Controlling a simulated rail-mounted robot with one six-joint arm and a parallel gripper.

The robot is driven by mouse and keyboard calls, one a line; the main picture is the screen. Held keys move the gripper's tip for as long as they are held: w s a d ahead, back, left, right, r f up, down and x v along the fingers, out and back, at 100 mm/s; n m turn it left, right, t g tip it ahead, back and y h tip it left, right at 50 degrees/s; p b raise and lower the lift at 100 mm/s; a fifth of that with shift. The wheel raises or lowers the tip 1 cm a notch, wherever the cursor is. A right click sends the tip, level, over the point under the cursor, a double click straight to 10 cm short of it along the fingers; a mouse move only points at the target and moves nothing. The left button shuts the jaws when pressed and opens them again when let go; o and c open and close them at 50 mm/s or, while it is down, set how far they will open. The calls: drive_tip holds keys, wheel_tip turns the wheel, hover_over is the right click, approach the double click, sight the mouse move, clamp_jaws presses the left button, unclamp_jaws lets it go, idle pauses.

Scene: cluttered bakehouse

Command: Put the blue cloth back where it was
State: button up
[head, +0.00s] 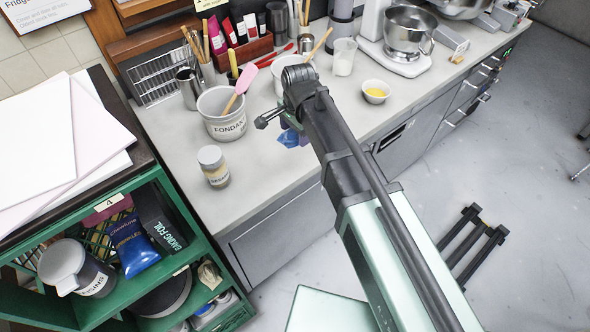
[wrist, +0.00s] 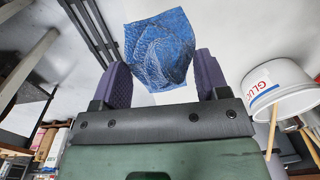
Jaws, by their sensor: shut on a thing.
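The blue cloth (wrist: 160,48) is a crumpled, textured piece between the two purple finger pads of my gripper (wrist: 160,78) in the wrist view. My gripper is shut on it. In the head view, a small part of the blue cloth (head: 290,138) shows below my gripper (head: 283,122), held over the front part of the grey worktop (head: 268,160). My wrist hides the rest of the cloth there.
A FONDANT tub (head: 222,124) with a pink spatula and a lidded jar (head: 213,165) stand left of my gripper. Another white tub (wrist: 277,88) is close at the right in the wrist view. A yellow-filled bowl (head: 375,92) and mixer (head: 405,35) stand right. A green shelf (head: 187,210) is lower left.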

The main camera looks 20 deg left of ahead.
sight(296, 163)
wheel_tip(296, 163, down, 12)
drive_tip(key=b, duration=0.9)
drive_tip(key=shift+f+b, duration=0.15)
drive_tip(key=shift+b, duration=0.15)
drive_tip(key=shift+r+p, duration=0.3)
drive_tip(key=shift+r, duration=0.05)
drive_tip(key=shift+f, duration=0.25)
drive_tip(key=o, duration=0.8)
drive_tip(key=shift+o, duration=0.2)
drive_tip(key=r+p, duration=1.2)
drive_tip(key=shift+s+d+r, duration=0.2)
drive_tip(key=shift+d+r, duration=0.05)
drive_tip(key=shift+r, duration=0.15)
drive_tip(key=shift+f, duration=0.2)
drive_tip(key=shift+d, duration=0.1)
